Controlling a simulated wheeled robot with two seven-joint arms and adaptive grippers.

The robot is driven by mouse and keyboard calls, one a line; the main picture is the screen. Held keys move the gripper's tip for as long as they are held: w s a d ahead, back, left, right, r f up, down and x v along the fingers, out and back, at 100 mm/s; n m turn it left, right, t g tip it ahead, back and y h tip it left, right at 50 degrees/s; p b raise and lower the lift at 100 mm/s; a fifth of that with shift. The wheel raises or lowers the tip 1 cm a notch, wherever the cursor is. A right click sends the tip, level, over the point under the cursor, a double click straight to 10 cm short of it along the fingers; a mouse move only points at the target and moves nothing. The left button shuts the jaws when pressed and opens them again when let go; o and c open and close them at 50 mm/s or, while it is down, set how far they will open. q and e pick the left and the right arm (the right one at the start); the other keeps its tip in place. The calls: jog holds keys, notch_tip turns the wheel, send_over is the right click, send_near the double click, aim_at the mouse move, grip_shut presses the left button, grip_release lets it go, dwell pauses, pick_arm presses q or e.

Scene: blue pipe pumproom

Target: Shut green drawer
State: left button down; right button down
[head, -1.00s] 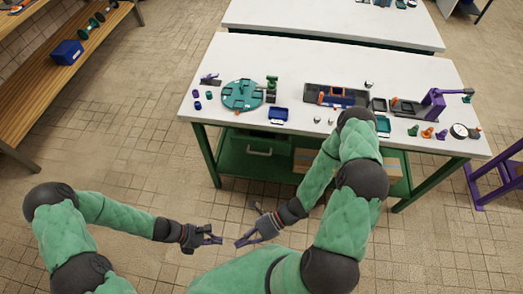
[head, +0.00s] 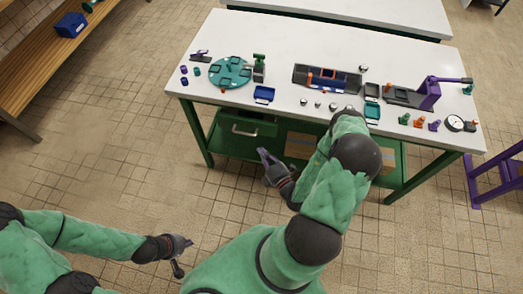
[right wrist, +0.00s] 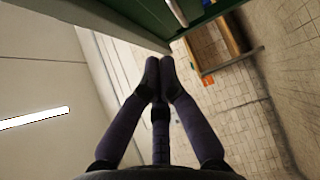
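The green drawer (head: 262,129) sits under the left part of the white-topped workbench, its pale bar handle (head: 244,131) facing me. How far it stands out is hard to tell. My right gripper (head: 264,155) is in front of the bench, below and slightly right of the handle in the head view, apart from the drawer. In the right wrist view its fingers (right wrist: 159,68) meet at the tips with nothing between them. A green panel with a pale handle (right wrist: 177,12) shows beyond them. My left gripper (head: 184,245) is low over the floor, away from the bench; its finger opening is unclear.
The workbench top (head: 300,65) carries a teal round plate (head: 230,72), a blue tray (head: 264,94) and several small parts. A cardboard box (head: 298,146) is on the lower shelf. A purple stand (head: 480,180) is at right.

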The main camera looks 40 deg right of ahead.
jog(key=w+d+b, duration=0.1)
jog(key=w, duration=0.2)
jog(key=w+d+b, duration=0.1)
jog(key=w, duration=0.3)
jog(key=w+d+b, duration=0.1)
jog(key=w, duration=0.2)
jog(key=shift+w+d, duration=0.2)
jog(key=shift+d, duration=0.05)
